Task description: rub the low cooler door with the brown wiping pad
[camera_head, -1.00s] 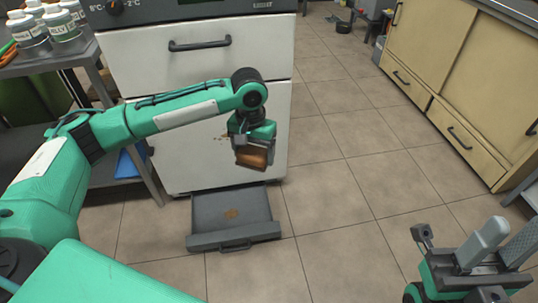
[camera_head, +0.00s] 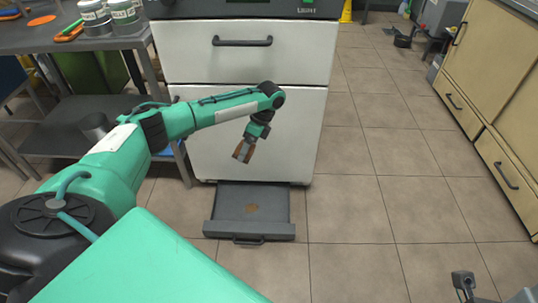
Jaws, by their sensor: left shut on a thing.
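The low cooler door (camera_head: 210,160) is the white lower panel of the cooler, shut, below a white drawer front. My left gripper (camera_head: 246,146) is shut on the brown wiping pad (camera_head: 243,151), in front of the right half of this door. The pad hangs tilted from the fingers. I cannot tell whether it touches the door. My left arm crosses in front of the door's upper part and hides some of it. Only a small grey part of my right gripper (camera_head: 464,281) shows at the bottom right edge.
A metal table (camera_head: 75,42) with bottles stands at the left. Beige cabinets (camera_head: 500,85) stand at the right. The tiled floor between is clear.

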